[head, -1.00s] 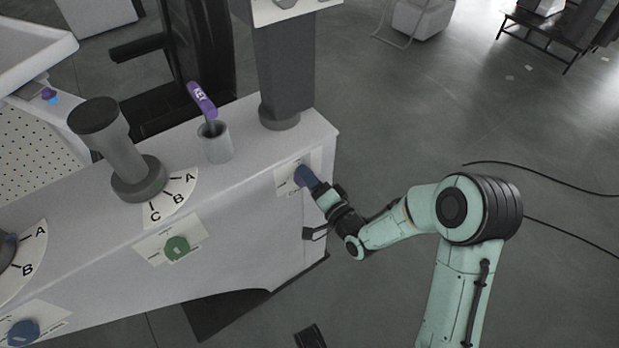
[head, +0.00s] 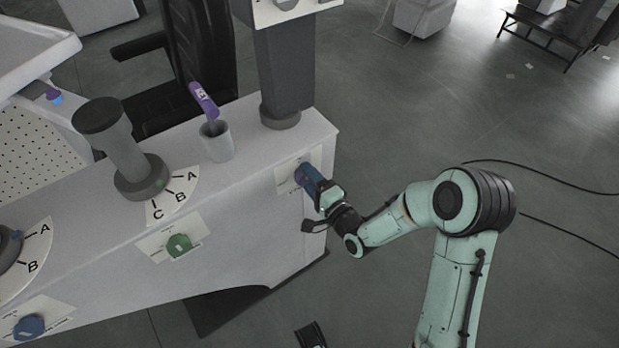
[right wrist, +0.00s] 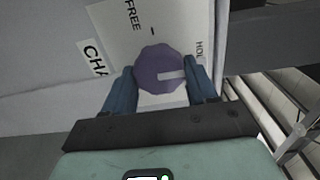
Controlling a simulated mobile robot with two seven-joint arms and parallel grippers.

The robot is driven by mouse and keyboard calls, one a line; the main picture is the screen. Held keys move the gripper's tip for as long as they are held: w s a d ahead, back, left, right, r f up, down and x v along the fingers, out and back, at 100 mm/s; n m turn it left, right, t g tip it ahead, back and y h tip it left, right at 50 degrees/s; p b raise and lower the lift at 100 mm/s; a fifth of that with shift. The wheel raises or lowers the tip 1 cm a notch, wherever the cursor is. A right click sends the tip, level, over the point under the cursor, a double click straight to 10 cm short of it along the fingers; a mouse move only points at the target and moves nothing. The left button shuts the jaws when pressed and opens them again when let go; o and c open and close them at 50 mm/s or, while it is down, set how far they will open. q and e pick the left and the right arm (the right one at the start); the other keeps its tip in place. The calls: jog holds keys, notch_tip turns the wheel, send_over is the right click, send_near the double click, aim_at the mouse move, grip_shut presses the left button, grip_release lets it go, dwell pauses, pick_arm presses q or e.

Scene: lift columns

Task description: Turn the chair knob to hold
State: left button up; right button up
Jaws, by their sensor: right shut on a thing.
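The chair knob (right wrist: 163,70) is purple and sits on a white label plate on the end of the grey console. In the right wrist view the plate reads "FREE" at the upper left, "HOL…" at the right, and "CHA…" at the left. The knob's pale pointer mark points right, a little below the "HOL…" text. My right gripper (right wrist: 162,92) has its blue fingers on both sides of the knob and is shut on it. In the head view the right gripper (head: 309,182) largely covers the knob. My left gripper is not in view.
The grey console (head: 240,225) also carries a green knob (head: 179,245), a blue knob (head: 29,326), a lever with an A-B-C dial (head: 175,195), and a cup (head: 216,142) with a purple item. A dark column (head: 282,75) stands behind the knob. Open floor lies to the right.

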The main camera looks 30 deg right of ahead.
jog(key=o, duration=1)
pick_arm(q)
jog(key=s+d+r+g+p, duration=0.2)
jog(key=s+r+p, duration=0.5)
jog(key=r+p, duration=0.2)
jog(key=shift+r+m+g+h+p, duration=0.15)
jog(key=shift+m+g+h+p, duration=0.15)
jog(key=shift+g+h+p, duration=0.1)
pick_arm(e)
jog(key=s+d, duration=0.1)
jog(key=s, duration=1.2)
jog(key=shift+s, duration=0.2)
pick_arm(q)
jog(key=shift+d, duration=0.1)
